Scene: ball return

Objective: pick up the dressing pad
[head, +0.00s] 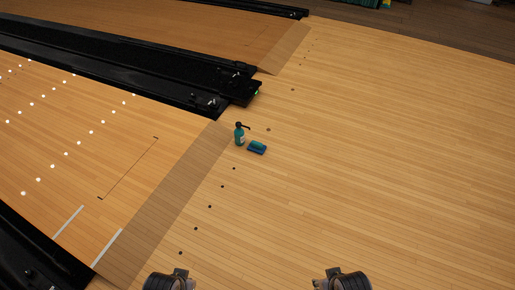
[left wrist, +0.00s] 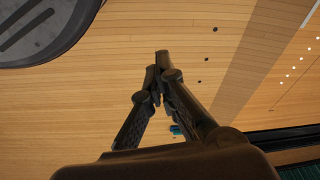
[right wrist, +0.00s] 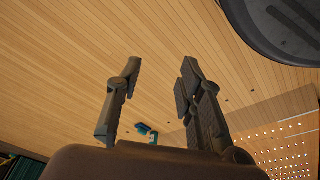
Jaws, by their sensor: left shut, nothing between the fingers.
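The dressing pad, a small flat blue and teal piece (head: 257,147), lies on the wooden floor just right of a teal bottle with a black pump top (head: 239,138) in the head view. The pad also shows small in the right wrist view (right wrist: 142,128). In the left wrist view only a teal bit shows behind the fingers, and I cannot tell pad from bottle there. My left gripper (left wrist: 164,62) is shut and empty. My right gripper (right wrist: 160,68) is open and empty. Both are well short of the pad, near the bottom of the head view.
A bowling lane (head: 100,140) with a darker edge strip lies left of the pad. Black gutter and divider housings (head: 150,70) run along the lanes, ending beyond the bottle. The wooden floor (head: 380,160) to the right and in front is clear.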

